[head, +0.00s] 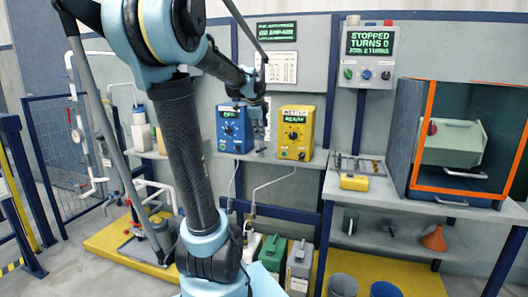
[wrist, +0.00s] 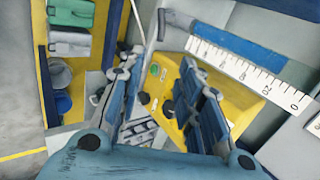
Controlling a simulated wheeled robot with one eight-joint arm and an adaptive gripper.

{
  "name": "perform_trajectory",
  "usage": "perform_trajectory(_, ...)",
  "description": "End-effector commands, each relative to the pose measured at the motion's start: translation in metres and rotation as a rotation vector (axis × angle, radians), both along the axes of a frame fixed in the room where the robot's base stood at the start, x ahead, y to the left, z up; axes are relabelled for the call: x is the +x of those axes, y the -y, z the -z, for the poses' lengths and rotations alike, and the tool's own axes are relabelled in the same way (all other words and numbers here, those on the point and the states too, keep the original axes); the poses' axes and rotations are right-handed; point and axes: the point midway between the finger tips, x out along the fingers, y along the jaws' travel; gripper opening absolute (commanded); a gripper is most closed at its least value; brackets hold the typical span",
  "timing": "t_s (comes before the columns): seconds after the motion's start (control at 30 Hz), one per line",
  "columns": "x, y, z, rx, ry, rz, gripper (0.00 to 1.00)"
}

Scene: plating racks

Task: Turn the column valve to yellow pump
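The yellow pump (head: 296,134) stands on the back shelf with a lit green display, right of the blue pump (head: 233,128). My gripper (head: 259,128) is in front of the shelf, near the gap between the two pumps. In the wrist view my gripper (wrist: 158,66) has its two fingers apart, with nothing seen held between them. A yellow panel (wrist: 172,84) with a green button and black knobs lies beyond the fingers; it appears to be the yellow pump. I cannot clearly pick out the column valve; my arm and fingers cover part of the scene.
A control box (head: 369,58) reads "STOPPED TURNS 0". An orange-framed cabinet (head: 420,190) holds a grey-green drum at right. Jugs (head: 300,258) and buckets (head: 342,286) stand below the shelf. A white ruler scale (wrist: 250,70) shows in the wrist view. White pipes (head: 77,110) stand at left.

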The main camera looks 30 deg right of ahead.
Motion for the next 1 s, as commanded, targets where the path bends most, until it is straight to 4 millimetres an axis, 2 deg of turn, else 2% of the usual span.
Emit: perform_trajectory(1.0,0.058,0.056,0.108,0.000,-0.002,-0.004,0.33)
